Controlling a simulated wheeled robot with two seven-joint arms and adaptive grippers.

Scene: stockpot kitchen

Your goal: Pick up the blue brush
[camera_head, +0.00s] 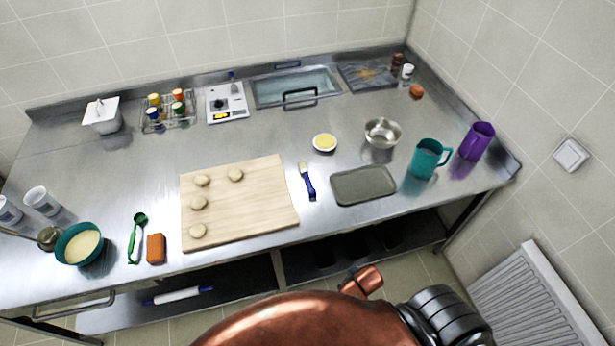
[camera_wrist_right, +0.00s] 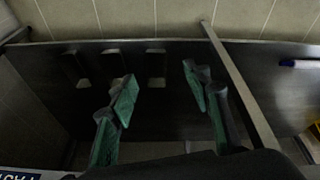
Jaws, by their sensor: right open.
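The blue brush (camera_head: 308,185) lies flat on the steel counter, just right of the wooden board. Its pale bristle end points to the back and its blue handle to the front. In the right wrist view my right gripper (camera_wrist_right: 162,92) is open and empty, its green-padded fingers spread apart. It faces the dark shelf under the counter, and the brush does not show in that view. My left gripper is not in view.
The wooden board (camera_head: 240,208) with several dough pieces is left of the brush; a grey tray (camera_head: 363,186) is right of it. A yellow-filled bowl (camera_head: 325,142) stands behind. The counter's front edge and lower shelf (camera_head: 350,252) are in front. A teal jug (camera_head: 425,160) stands farther right.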

